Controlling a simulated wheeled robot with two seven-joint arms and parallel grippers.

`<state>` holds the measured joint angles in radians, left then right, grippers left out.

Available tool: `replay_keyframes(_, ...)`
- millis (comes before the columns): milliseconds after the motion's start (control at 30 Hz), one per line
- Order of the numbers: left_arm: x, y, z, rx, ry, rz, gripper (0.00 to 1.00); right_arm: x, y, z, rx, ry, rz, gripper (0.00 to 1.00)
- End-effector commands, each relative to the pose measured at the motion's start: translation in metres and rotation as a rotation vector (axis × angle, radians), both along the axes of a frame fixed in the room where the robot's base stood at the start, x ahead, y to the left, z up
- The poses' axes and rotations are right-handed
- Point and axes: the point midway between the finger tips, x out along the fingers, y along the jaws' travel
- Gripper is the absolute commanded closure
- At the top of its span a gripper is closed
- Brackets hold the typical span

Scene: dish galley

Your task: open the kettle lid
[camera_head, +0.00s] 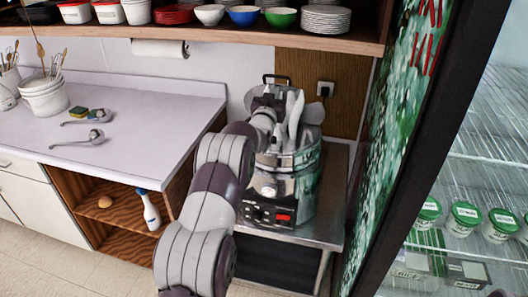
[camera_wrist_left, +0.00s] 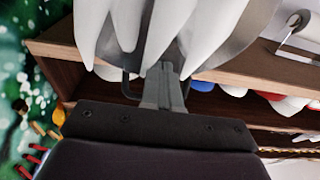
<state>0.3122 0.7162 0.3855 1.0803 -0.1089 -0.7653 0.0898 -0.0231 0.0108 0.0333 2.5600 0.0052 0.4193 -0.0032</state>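The kettle (camera_head: 288,165) is a shiny steel pot with a control panel, standing on a steel-topped stand. Its grey lid (camera_wrist_left: 243,38) appears tilted up, partly hidden behind white pointed shapes. A black handle loop (camera_head: 276,78) rises at the lid's far edge and shows in the left wrist view too. My left gripper (camera_wrist_left: 165,85) is at the kettle's top by the lid, its grey fingers close together. The white shapes cover the contact, so I cannot tell whether the fingers touch the lid or handle. My right gripper is not in view.
A shelf (camera_head: 230,36) with bowls and plates hangs above. A counter (camera_head: 150,120) with ladles, a sponge and a utensil bucket (camera_head: 44,95) stands left. A wall outlet (camera_head: 325,88) is behind the kettle. A glass-fronted fridge (camera_head: 480,150) stands close on the right.

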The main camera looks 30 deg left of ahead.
Motion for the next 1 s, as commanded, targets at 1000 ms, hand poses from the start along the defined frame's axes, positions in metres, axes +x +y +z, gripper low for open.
replay_keyframes(1000, 0.029, 0.007, 0.014, 0.000, 0.000, 0.000, 1.00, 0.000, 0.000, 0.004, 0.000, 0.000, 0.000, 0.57)
